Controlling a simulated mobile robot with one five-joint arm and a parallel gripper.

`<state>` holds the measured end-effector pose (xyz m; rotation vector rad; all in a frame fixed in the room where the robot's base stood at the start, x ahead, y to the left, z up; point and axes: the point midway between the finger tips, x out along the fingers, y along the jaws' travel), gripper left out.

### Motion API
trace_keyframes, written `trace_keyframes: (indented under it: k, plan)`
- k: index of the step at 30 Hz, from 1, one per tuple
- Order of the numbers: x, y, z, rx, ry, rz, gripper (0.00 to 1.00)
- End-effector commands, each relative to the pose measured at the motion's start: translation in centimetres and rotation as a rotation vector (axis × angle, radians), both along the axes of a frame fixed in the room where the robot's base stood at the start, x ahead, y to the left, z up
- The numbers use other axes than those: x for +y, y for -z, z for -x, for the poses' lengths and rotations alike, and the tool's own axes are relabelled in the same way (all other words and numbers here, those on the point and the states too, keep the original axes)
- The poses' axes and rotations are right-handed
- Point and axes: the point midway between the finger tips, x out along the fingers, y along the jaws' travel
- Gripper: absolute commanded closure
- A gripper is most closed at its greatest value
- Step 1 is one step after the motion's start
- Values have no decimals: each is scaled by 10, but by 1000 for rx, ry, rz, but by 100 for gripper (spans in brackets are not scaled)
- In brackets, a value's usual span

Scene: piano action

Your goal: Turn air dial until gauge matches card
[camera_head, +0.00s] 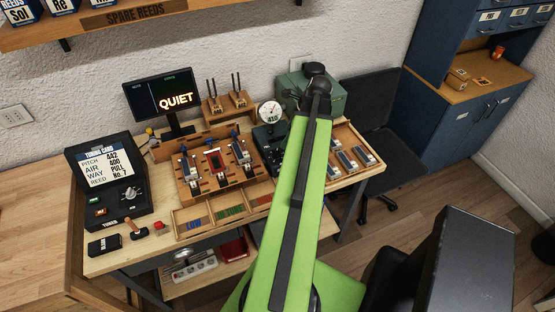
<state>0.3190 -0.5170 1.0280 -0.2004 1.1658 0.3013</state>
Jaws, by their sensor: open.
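The card (105,167) stands on the black box at the left of the bench and reads pitch 442, air 400, way pull, reed No. 7. The round white gauge (270,114) stands on a dark box (268,141) right of the wooden action; its readout looks like 410. A knob (131,193) sits on the black box below the card; I cannot tell whether it is the air dial. My green arm reaches over the bench, covering the area right of the gauge. My gripper (297,97) is at its far dark end, open, with its fingertips mostly hidden. It appears apart from the gauge.
A monitor (160,95) shows QUIET behind a wooden reed action (215,165). A green case (325,95) stands at the back. A tray of reed blocks (350,156) lies right of my arm. A chair (380,115) and blue cabinet (455,115) stand beyond.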

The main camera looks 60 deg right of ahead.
Motion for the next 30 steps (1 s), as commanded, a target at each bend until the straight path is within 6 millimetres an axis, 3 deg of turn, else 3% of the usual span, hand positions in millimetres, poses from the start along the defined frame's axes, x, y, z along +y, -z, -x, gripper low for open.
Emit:
trace_keyframes:
  k: [1, 3, 12, 24, 30]
  plan:
    - [2, 22, -5, 0, -2, 0, 46]
    - [4, 36, -10, 0, -2, 1, 46]
    - [10, 78, -29, -1, -1, 2, 46]
    - [12, 81, -33, 0, -2, 1, 46]
    - [12, 81, -33, 0, -2, 1, 71]
